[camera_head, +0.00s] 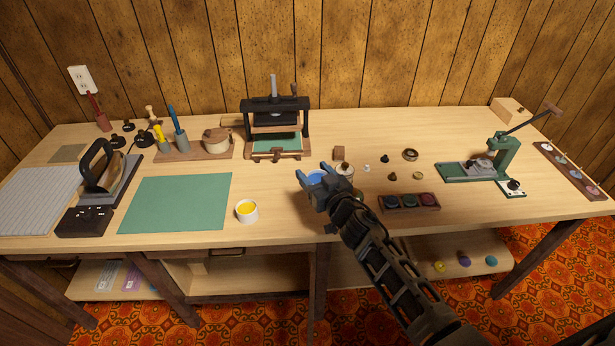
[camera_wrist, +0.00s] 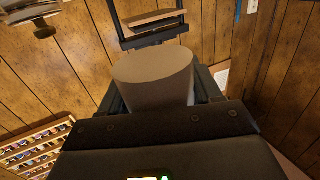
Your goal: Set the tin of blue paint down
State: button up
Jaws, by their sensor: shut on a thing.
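My gripper (camera_head: 311,178) is shut on the tin of blue paint (camera_head: 317,179), above the middle of the workbench. In the head view the blue paint shows between the jaws, and the gripper hides most of the tin's wall. In the wrist view the tin (camera_wrist: 155,82) is a pale, round body held between the dark fingers, and no blue shows on it there. Whether the tin's base touches the bench cannot be told. A white tin of yellow paint (camera_head: 247,211) stands on the bench to the left, apart from my gripper.
A green mat (camera_head: 176,203) lies left of the yellow tin. A small black press (camera_head: 275,128) stands behind my gripper. A tray of coloured pads (camera_head: 409,203) and small loose parts lie to the right. The wooden bench (camera_head: 285,215) is bare between the yellow tin and my gripper.

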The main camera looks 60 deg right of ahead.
jog(key=shift+s+d+r, duration=0.25)
jog(key=shift+s+d, duration=0.05)
jog(key=shift+s, duration=0.2)
jog(key=shift+s+d+r, duration=0.3)
jog(key=shift+d+r, duration=0.1)
jog(key=shift+d, duration=0.05)
jog(key=w+a+n+t+y+b, duration=0.1)
jog(key=w+a+n+y, duration=0.15)
jog(key=a, duration=0.85)
jog(key=w+a+n+t+y, duration=0.1)
jog(key=a+n+y, duration=0.15)
jog(key=a, duration=0.75)
jog(key=w+a+n+y+b, duration=0.15)
jog(key=a+y, duration=0.25)
jog(key=a, duration=0.7)
jog(key=s+d+m+h, duration=0.1)
jog(key=d+m+h, duration=0.1)
jog(key=d, duration=0.8)
jog(key=s+d+m+g+h+p, duration=0.1)
jog(key=d+h, duration=0.3)
jog(key=d, duration=0.7)
jog(key=s+d+m+g+h+p, duration=0.1)
jog(key=s+d+m+h, duration=0.2)
jog(key=d, duration=0.8)
jog(key=shift+m, duration=0.25)
